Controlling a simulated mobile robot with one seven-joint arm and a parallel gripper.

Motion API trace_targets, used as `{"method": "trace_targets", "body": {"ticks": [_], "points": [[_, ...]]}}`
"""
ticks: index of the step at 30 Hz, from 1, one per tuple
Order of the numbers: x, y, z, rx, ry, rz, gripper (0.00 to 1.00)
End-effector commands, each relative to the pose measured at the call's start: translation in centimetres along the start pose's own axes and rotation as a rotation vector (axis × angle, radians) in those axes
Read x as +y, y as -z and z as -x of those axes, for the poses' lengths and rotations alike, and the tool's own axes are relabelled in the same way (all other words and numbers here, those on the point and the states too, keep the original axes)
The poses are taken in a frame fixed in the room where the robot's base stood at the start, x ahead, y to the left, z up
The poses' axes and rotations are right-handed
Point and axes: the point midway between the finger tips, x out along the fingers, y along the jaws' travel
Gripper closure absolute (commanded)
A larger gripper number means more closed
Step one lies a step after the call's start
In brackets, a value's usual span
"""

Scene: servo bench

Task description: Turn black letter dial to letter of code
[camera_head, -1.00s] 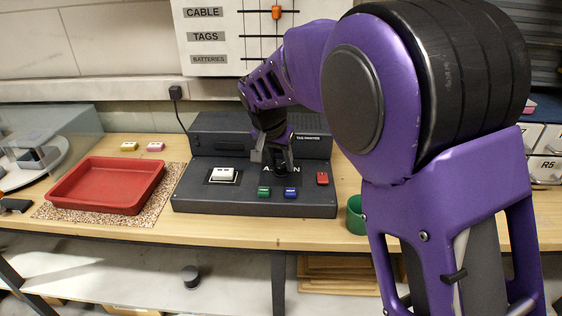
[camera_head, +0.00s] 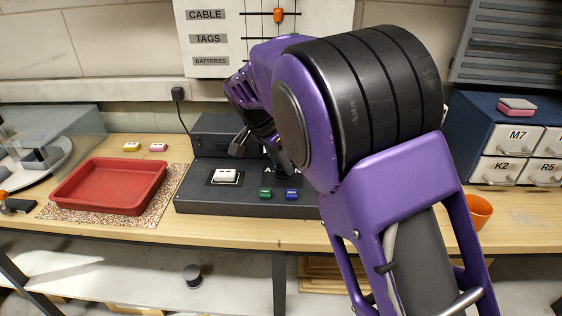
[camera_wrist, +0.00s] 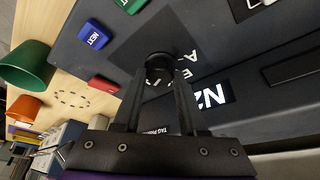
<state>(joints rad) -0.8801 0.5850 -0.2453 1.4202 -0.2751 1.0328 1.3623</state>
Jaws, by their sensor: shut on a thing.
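The black letter dial (camera_wrist: 160,66) is a round knob on a dark panel of the bench device. White letters ring it; an A and an E can be read in the wrist view, others are covered. My gripper (camera_wrist: 158,84) is shut on the dial, with one finger on each side of it. In the head view my gripper (camera_head: 262,150) is tilted over the device, and my arm covers part of it and the device's right side. White characters reading about "N2" (camera_wrist: 208,97) show on a black strip near the dial, partly cut by a finger.
A red tray (camera_head: 74,205) lies left. A green cup (camera_wrist: 24,66) and an orange cup (camera_head: 479,212) stand right, before labelled drawers (camera_head: 518,138).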

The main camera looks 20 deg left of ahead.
Motion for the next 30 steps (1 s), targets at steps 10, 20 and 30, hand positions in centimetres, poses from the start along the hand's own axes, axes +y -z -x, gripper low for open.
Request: {"method": "trace_targets", "body": {"ticks": [10, 20, 30], "points": [[0.0, -0.1, -0.1, -0.002, -0.001, 0.001, 0.43], [0.0, -0.1, 0.0, -0.001, 0.000, 0.002, 0.29], [-0.1, 0.0, 4.3, 0.000, 0.005, 0.002, 0.29]]}}
